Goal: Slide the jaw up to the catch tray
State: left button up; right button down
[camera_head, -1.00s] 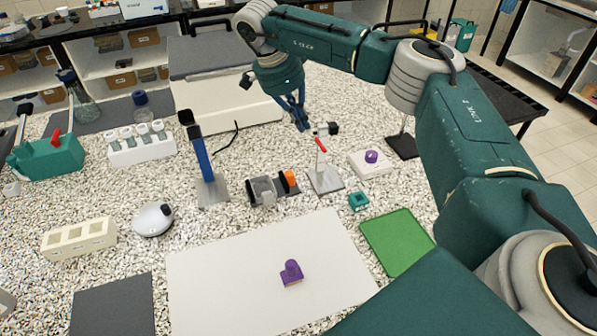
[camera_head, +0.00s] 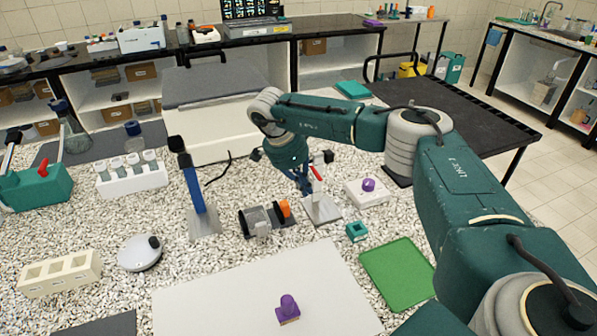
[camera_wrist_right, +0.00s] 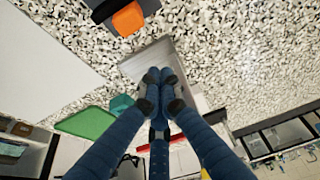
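A small bench fixture stands in the middle of the stone-patterned bench. It has a grey-black round part (camera_head: 254,221), which seems to be the catch tray, and an upright dark jaw with an orange block (camera_head: 284,208) on its right. The orange block also shows at the top of the wrist view (camera_wrist_right: 128,18). My right gripper (camera_head: 306,190) is to the right of the jaw and apart from it, low over the metal plate of a red-handled stand. In the wrist view its blue fingertips (camera_wrist_right: 158,77) are together with nothing visible between them. My left gripper is out of view.
The red-handled stand (camera_head: 322,208) is right beside my right gripper. A white block with a purple knob (camera_head: 368,186), a teal block (camera_head: 356,231) and a green mat (camera_head: 398,273) lie right. A pale sheet (camera_head: 225,300) lies in front.

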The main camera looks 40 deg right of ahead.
aim_at(283, 209)
jog(key=shift+x, duration=0.95)
jog(key=a+p, duration=0.1)
jog(key=w+a+p, duration=0.1)
jog(key=a, duration=0.1)
jog(key=shift+f, duration=0.1)
jog(key=shift+a, duration=0.45)
jog(key=shift+f, duration=0.1)
jog(key=shift+d, duration=0.1)
